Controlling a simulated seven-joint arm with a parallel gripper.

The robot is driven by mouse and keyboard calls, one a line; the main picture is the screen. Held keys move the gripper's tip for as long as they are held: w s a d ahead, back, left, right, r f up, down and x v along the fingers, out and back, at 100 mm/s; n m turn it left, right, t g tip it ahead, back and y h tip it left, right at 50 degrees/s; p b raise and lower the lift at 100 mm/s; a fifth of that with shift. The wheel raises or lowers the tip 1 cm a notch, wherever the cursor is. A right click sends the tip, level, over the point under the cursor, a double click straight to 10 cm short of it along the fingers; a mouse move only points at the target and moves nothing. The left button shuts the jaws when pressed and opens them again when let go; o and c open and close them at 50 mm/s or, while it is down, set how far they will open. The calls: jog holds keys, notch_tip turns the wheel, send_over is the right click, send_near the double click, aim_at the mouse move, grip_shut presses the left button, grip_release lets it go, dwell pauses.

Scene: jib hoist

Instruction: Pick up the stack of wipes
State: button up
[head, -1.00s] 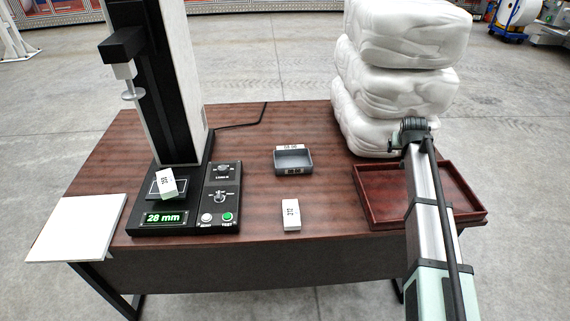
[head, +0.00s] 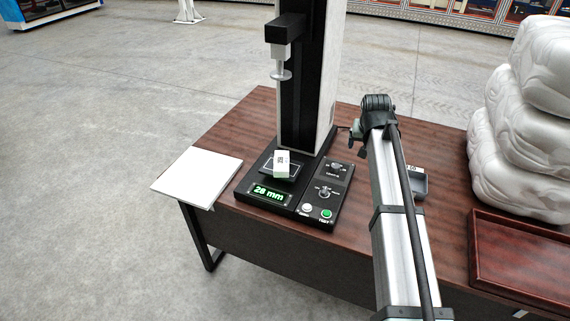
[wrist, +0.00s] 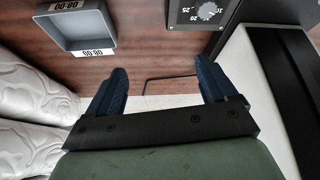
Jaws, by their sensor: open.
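A flat white square slab (head: 197,176), which looks like the stack of wipes, lies at the left end of the brown table in the head view. It hangs over the table's edge. My gripper (wrist: 160,87) shows in the wrist view with its two blue fingers apart and nothing between them. It is over the back part of the table, between the tester and the grey tray, well right of the white slab. The slab is not seen in the wrist view.
A tester (head: 310,85) with a tall column and a small white block (head: 282,164) on its plate stands between my arm and the slab. A grey tray (head: 418,184), puffy white bundles (head: 520,140) and a red-brown tray (head: 520,262) are to the right.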

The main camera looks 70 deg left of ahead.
aim_at(281, 159)
jog(key=s+a+r+n+g, duration=0.15)
jog(key=s+a, duration=0.25)
jog(key=s, duration=0.8)
jog(key=s+a+r+n, duration=0.15)
jog(key=s+a, duration=0.25)
jog(key=s, duration=0.9)
jog(key=shift+m, duration=0.3)
jog(key=shift+x, duration=6.5)
jog(key=shift+s+f, duration=0.15)
jog(key=shift+c, duration=0.3)
jog(key=c, duration=1.1)
